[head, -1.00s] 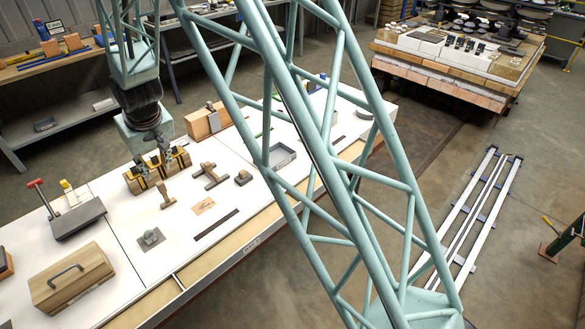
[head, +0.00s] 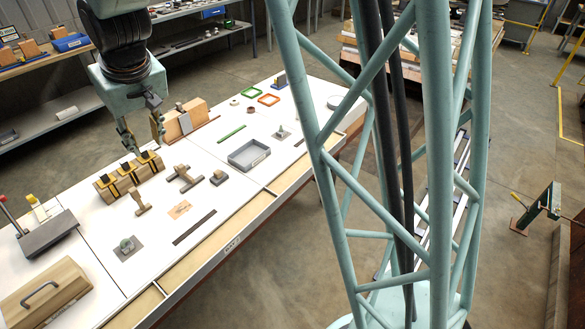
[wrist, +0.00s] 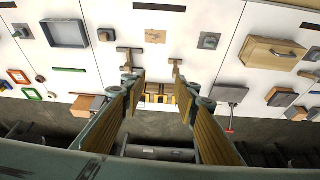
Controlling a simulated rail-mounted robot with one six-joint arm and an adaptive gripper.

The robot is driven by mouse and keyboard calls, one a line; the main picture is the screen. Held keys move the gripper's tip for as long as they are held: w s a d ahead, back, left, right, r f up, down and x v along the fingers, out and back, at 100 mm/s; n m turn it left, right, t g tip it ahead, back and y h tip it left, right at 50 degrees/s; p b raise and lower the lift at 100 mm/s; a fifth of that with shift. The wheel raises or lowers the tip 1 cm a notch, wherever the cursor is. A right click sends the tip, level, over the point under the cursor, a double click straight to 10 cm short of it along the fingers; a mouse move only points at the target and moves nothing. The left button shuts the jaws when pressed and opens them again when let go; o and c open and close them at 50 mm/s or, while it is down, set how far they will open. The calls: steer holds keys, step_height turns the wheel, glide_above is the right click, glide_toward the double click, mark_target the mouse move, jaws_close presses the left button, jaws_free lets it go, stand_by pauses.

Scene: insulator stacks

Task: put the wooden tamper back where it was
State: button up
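A small T-shaped wooden piece (head: 139,203), which looks like the tamper, rests on the white table in front of a wooden block with yellow-and-black fittings (head: 112,187). It also shows in the wrist view (wrist: 176,68). A larger, darker T-shaped piece (head: 186,178) lies to its right, also visible in the wrist view (wrist: 127,58). I cannot tell for certain which is the tamper. My gripper (head: 144,126) is open and empty, above and behind the fitted block. In the wrist view its two fingers (wrist: 164,92) stand wide apart with nothing between them.
A tan patch (head: 179,209), a dark strip (head: 194,227) and a grey plate with a knob (head: 127,247) lie near the front. A grey tray (head: 249,154) is farther right. A wooden box (head: 45,295) stands front left. An upright wooden block (head: 186,118) stands behind.

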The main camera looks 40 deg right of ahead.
steer(key=s+d+r, duration=0.7)
steer(key=s+r, duration=0.3)
steer(key=s, duration=0.3)
steer(key=s+d+r, duration=0.1)
steer(key=s+d, duration=0.1)
steer(key=s, duration=0.8)
steer(key=s+d+r+m, duration=0.1)
steer(key=s+d+r, duration=0.1)
steer(key=s, duration=0.8)
steer(key=s+d+r+m, duration=0.1)
steer(key=s+d, duration=0.2)
steer(key=s, duration=0.8)
steer(key=shift+d+r+g+h, duration=0.2)
steer(key=shift+d+g+h, duration=0.1)
steer(key=shift+h, duration=0.1)
steer(key=shift+w, duration=0.1)
